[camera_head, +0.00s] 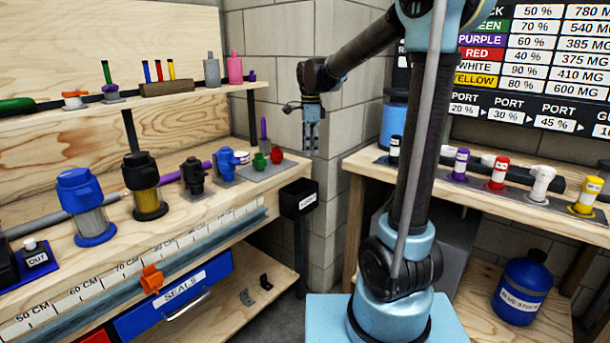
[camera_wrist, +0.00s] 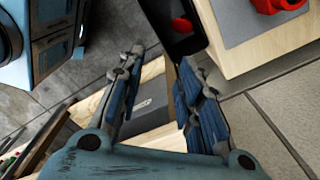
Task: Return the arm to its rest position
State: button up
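My arm (camera_head: 412,130) rises from its blue base and bends over to the left at the top. My gripper (camera_head: 311,122) hangs pointing down near the wall corner, above the right end of the left bench. In the wrist view my gripper (camera_wrist: 162,62) has its two blue-padded fingers apart, with nothing held between them. Beyond the fingertips is a small black bin (camera_wrist: 160,12) with a red item (camera_wrist: 182,25) inside it.
The black bin (camera_head: 299,208) hangs at the left bench's end. Valves and filter housings stand along that bench (camera_head: 225,195). A right-hand bench (camera_head: 470,190) holds colored bottles. The wall corner is close behind my gripper. Free floor (camera_head: 285,275) lies between the benches.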

jog(key=s+d+f+n+t, duration=0.1)
jog(key=s+d+f+n, duration=0.3)
jog(key=s+d+n, duration=0.5)
jog(key=s+d+f+n, duration=0.3)
jog(key=s+d, duration=0.5)
jog(key=s, duration=0.6)
jog(key=s+d+f+n+t, duration=0.1)
jog(key=s+d+f+n, duration=0.1)
jog(key=s+f+n, duration=0.2)
jog(key=s+f, duration=0.3)
jog(key=f, duration=0.1)
jog(key=shift+d, duration=0.1)
jog(key=shift+w+f, duration=0.2)
jog(key=shift+w, duration=0.25)
jog(key=shift+n, duration=0.3)
